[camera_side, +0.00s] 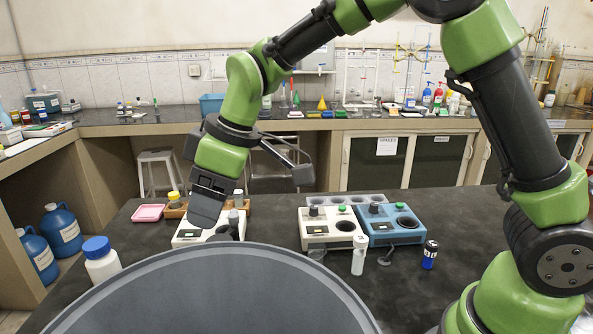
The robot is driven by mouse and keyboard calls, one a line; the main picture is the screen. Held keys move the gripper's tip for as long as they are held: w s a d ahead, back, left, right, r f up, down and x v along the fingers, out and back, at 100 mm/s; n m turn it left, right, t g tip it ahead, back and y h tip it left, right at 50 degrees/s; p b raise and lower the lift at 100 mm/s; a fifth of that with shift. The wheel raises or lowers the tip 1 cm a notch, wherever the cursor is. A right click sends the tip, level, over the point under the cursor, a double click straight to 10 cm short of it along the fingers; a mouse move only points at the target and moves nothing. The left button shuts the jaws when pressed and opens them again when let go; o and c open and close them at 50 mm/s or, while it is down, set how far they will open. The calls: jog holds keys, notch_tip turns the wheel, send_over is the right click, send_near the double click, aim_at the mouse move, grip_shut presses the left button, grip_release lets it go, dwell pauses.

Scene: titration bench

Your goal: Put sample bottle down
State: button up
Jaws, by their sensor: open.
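My gripper (221,221) points down over a white bench device (187,236) left of centre. It is open, and the space between its dark fingers is partly hidden. I cannot tell which container is the sample bottle. A small white bottle (358,262) stands upright in front of the cream device, well right of my gripper. A small blue bottle with a black cap (429,257) stands upright farther right. A larger white bottle with a blue cap (101,263) stands at the table's left, apart from my gripper.
A cream device (328,241) and a blue device (393,238) with round wells stand side by side at centre. A large grey round surface (220,300) blocks the foreground. The table's right is mostly clear.

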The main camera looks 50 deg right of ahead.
jog(key=s+d+r+m+t, duration=0.2)
jog(key=s+d+r+m, duration=0.45)
jog(key=s+r, duration=0.3)
jog(key=s+d+m+t, duration=0.1)
jog(key=s+d+m, duration=0.1)
jog(key=s, duration=0.4)
jog(key=s+d+f+m, duration=0.1)
jog(key=s+d+m, duration=0.1)
jog(key=s+m, duration=0.2)
jog(key=shift+s+d+f+t+h, duration=0.25)
jog(key=shift+s+t+h, duration=0.15)
jog(key=shift+s, duration=0.6)
